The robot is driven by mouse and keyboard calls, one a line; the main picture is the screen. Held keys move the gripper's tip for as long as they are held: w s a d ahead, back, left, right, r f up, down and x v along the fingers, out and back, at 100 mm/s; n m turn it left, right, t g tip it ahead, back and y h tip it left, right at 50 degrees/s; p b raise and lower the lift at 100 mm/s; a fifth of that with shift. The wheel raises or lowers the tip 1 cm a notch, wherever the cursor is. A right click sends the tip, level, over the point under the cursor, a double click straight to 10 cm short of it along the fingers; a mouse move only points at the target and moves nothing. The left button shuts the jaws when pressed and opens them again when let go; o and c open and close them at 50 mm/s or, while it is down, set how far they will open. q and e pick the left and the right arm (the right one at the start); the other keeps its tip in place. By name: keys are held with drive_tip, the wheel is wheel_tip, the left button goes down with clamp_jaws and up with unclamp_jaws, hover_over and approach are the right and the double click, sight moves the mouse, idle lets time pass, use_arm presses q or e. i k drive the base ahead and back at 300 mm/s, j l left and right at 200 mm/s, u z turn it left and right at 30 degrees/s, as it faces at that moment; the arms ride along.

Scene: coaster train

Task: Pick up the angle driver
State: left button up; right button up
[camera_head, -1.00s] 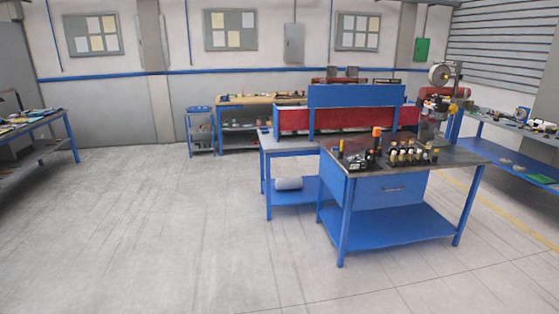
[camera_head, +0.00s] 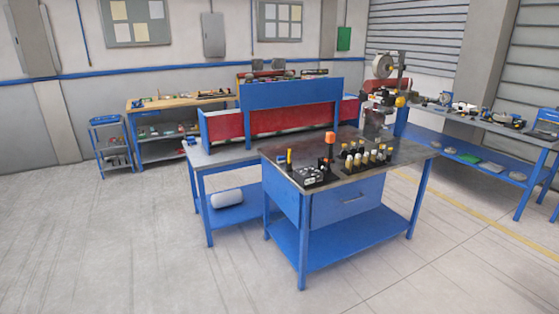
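Neither of my grippers is in view. A blue workbench (camera_head: 405,152) with a dark top stands in the middle. Several small tools are on it. An upright dark tool with an orange top (camera_head: 329,138) stands near the middle of the bench top. Left of it are a thin yellow-topped item (camera_head: 289,158) and a black holder with pale parts (camera_head: 308,177). Right of it is a rack of several upright handles (camera_head: 365,162) with yellow or pale tops. At this distance I cannot tell which item is the angle driver.
A drill-press-like machine (camera_head: 380,95) stands behind the bench's right. A blue and red panel (camera_head: 292,106) rises behind it, over a lower table (camera_head: 222,157). Side benches (camera_head: 505,129) line the right. The floor (camera_head: 110,245) at left and front is clear.

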sight(330, 137)
drive_tip(key=i+j+z, duration=0.7)
drive_tip(key=i+j+u, duration=0.1)
drive_tip(key=i, duration=1.1)
drive_tip(key=i+j+u, duration=0.15)
drive_tip(key=i, duration=1)
